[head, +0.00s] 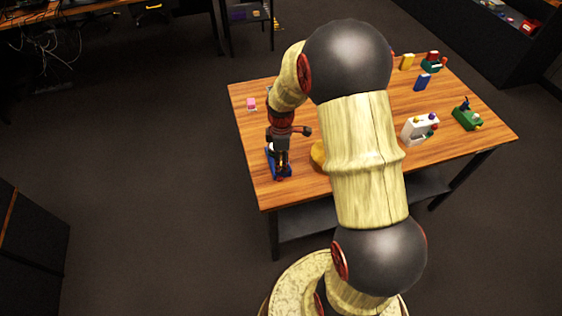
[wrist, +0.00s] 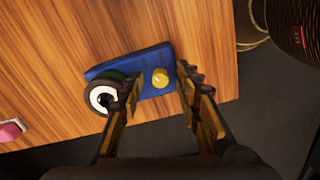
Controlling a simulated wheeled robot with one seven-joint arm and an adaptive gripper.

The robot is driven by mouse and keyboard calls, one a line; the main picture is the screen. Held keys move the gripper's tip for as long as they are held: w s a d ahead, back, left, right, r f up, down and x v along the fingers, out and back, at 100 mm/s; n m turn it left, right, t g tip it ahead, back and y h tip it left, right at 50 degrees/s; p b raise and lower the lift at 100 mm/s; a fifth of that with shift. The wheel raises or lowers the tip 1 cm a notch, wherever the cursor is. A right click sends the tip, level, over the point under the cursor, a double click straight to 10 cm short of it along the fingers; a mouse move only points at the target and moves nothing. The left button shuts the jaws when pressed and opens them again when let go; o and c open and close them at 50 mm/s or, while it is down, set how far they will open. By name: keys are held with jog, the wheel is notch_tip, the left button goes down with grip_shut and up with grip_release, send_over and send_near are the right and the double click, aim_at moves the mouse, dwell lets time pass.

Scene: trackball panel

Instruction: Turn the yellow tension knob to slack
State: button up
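The blue panel (wrist: 130,66) lies on the wooden table near its edge. It carries a small round yellow knob (wrist: 160,78) and, to the left of it, a white ball with a dark centre (wrist: 103,96) in a dark ring. My gripper (wrist: 160,86) is open over the panel, with one finger on each side of the yellow knob and gaps showing between knob and fingers. In the head view my gripper (head: 281,172) points down and covers much of the blue panel (head: 270,158); the knob is hidden there. The knob's pointer or markings cannot be made out.
A pink block (head: 251,104) lies at the table's left side. A yellow object (head: 319,153) is partly hidden behind my arm. A white device (head: 415,130), a green device (head: 467,117) and small blocks stand on the right. The panel is close to the table edge.

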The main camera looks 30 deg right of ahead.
grip_shut()
dwell(0.5)
